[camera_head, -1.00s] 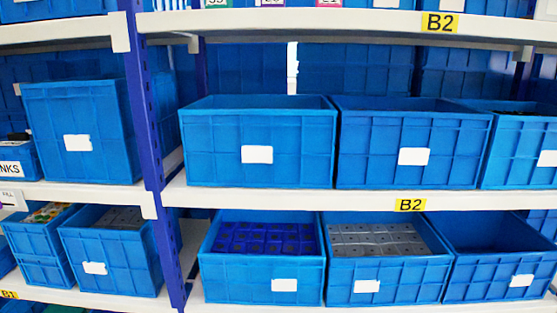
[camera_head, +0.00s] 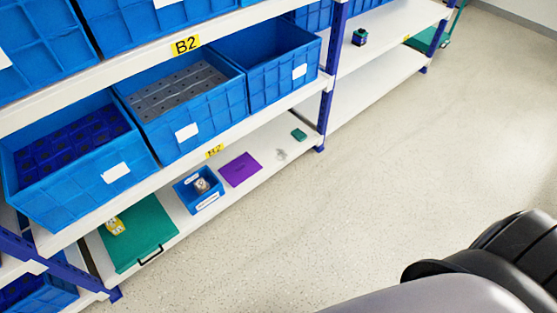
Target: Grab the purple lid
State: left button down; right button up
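A flat purple square (camera_head: 240,169), which looks like the purple lid, lies on the bottom shelf in the head view. It sits between a small blue bin on its left and a small pale item on its right. Nothing covers it. Neither of my grippers shows in the head view.
On the bottom shelf (camera_head: 268,147) are a green board (camera_head: 140,232) with a yellow item (camera_head: 115,226), the small blue bin (camera_head: 198,189) and a small green object (camera_head: 299,134). Large blue bins (camera_head: 282,62) stand above. The floor (camera_head: 400,170) in front is clear.

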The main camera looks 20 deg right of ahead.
aim_at(238, 171)
jog(key=z, duration=0.35)
jog(key=u, duration=0.5)
jog(key=l+u, duration=1.35)
jog(key=k+l, duration=0.05)
jog(key=l, duration=0.05)
